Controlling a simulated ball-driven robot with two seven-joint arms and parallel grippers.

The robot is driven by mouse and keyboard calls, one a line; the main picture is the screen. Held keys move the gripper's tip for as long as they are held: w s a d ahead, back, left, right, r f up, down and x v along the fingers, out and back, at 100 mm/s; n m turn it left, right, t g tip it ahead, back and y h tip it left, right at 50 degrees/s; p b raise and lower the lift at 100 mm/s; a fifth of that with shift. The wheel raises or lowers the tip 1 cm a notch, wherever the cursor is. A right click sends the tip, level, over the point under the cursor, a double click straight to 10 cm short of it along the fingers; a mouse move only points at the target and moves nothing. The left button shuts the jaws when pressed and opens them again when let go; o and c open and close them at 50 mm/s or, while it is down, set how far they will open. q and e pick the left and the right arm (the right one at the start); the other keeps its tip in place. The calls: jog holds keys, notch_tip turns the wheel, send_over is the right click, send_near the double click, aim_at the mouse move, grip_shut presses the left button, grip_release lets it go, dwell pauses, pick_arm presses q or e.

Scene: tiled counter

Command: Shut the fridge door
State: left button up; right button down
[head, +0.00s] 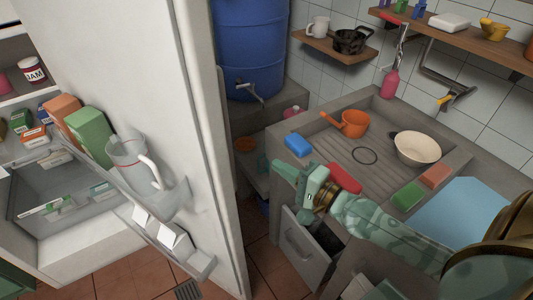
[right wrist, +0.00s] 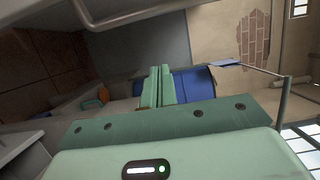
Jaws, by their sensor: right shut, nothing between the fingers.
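The fridge (head: 90,250) stands open at the left of the head view. Its white door (head: 180,70) is swung out, with its inner side and loaded racks facing me. The door's edge runs down the middle of the view. My right gripper (head: 276,178) is to the right of the door, apart from it, above the counter's front. Its fingers are together and empty, as the right wrist view (right wrist: 155,85) also shows. My left gripper is not in view. The door's outer face is hidden in the head view.
A clear pitcher (head: 135,165) and boxes (head: 88,135) sit in the door racks. A blue barrel (head: 250,50) stands behind the door. An open drawer (head: 305,255) juts from the counter, below my right gripper. Tiled floor (head: 262,265) shows between door and drawer.

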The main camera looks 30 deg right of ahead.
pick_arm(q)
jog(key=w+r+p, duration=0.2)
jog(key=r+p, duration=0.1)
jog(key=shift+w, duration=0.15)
pick_arm(e)
jog(key=w+a, duration=0.6)
jog(key=w, duration=0.1)
jog(key=shift+a, duration=0.25)
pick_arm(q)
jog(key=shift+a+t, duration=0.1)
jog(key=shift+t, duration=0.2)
pick_arm(e)
jog(key=shift+f, duration=0.1)
